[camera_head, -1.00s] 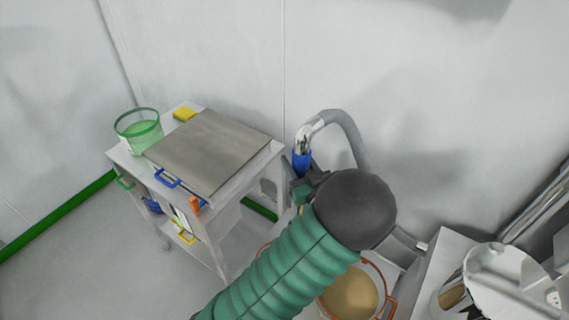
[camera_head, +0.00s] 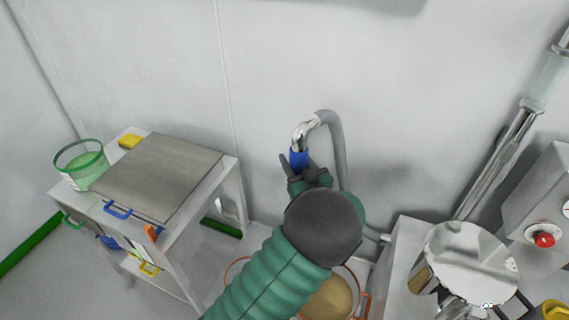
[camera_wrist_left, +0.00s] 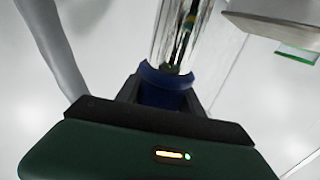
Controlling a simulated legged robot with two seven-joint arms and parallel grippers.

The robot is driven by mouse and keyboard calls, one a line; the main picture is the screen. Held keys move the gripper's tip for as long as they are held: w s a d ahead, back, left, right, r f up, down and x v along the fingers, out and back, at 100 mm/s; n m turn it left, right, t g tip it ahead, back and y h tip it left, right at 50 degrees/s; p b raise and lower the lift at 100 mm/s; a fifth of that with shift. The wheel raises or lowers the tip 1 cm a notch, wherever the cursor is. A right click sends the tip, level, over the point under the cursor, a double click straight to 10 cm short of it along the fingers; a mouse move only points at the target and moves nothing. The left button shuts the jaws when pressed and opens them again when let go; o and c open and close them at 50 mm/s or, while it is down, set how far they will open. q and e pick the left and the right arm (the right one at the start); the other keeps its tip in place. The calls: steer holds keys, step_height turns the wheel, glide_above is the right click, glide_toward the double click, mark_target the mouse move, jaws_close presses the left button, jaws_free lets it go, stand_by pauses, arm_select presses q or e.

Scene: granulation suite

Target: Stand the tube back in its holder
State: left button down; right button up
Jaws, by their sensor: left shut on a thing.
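The tube (camera_head: 303,133) is a shiny bent metal pipe with a blue collar (camera_head: 299,158) at its lower end and a grey hose (camera_head: 337,152) running from its top. My left gripper (camera_head: 298,168) is shut on the blue collar and holds the tube up in front of the white wall. In the left wrist view, the dark fingers (camera_wrist_left: 164,92) close around the blue collar (camera_wrist_left: 163,98), and the shiny tube (camera_wrist_left: 180,35) extends beyond it. I cannot make out the tube's holder. My right gripper is out of view.
A white cart (camera_head: 232,183) with a grey top plate (camera_head: 160,178) and a green-rimmed bucket (camera_head: 82,165) stands left. An orange-rimmed container of tan powder (camera_head: 328,300) lies below my arm. A machine with a metal lid (camera_head: 470,260) and red button (camera_head: 543,239) stands right.

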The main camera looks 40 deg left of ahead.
arm_select(q)
step_height(320, 180, down, 12)
steer(key=w+d+b, duration=0.1)
steer(key=b, duration=0.8)
steer(key=shift+w, duration=0.3)
steer(key=shift+r, duration=0.15)
steer(key=c, duration=0.7)
jaws_free()
steer(key=shift+o, duration=0.2)
